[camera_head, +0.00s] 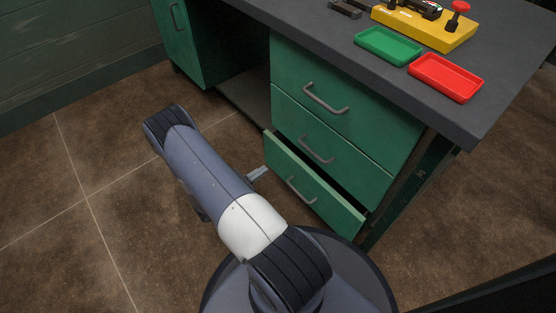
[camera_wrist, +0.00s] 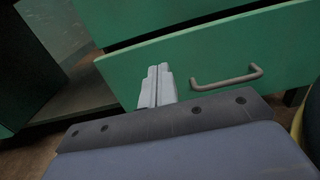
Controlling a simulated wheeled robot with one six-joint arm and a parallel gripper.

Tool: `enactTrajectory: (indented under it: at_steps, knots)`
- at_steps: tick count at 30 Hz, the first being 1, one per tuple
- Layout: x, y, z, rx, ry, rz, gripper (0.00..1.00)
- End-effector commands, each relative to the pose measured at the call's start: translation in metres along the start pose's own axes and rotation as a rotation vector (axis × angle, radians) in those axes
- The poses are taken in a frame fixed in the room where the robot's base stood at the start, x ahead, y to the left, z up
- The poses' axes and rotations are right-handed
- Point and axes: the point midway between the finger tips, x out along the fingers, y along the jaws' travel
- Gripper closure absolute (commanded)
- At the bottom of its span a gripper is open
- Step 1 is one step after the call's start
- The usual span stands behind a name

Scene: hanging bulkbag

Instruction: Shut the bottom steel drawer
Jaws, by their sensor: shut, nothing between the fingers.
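The bottom drawer (camera_head: 312,186) of the green steel cabinet stands partly open, with a dark gap along its top edge. Its grey bar handle (camera_head: 301,190) is on the front. The drawer front (camera_wrist: 215,55) and the handle (camera_wrist: 227,80) also fill the upper part of the wrist view. My gripper (camera_head: 258,173) is shut and empty, at the left part of the drawer front. In the wrist view the closed fingers (camera_wrist: 157,76) overlap the front, left of the handle. I cannot tell whether they touch it.
The middle drawer (camera_head: 325,137) and top drawer (camera_head: 340,92) above are shut. On the grey worktop (camera_head: 480,115) sit a green tray (camera_head: 388,46), a red tray (camera_head: 446,77) and a yellow block (camera_head: 428,27). An open leg space (camera_head: 238,90) lies left of the drawers. The tiled floor at left is clear.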

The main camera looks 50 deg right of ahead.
Motion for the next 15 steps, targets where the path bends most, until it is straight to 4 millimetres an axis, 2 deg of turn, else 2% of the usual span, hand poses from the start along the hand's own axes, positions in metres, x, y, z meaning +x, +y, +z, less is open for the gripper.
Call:
enactTrajectory:
  at_steps: [1,9,15]
  knots:
    - [0.011,-0.001,-0.002,0.001,0.000,-0.005,1.00]
    - [0.056,-0.001,-0.002,0.001,0.000,-0.004,1.00]
    - [0.078,0.000,-0.001,0.001,0.000,-0.002,1.00]
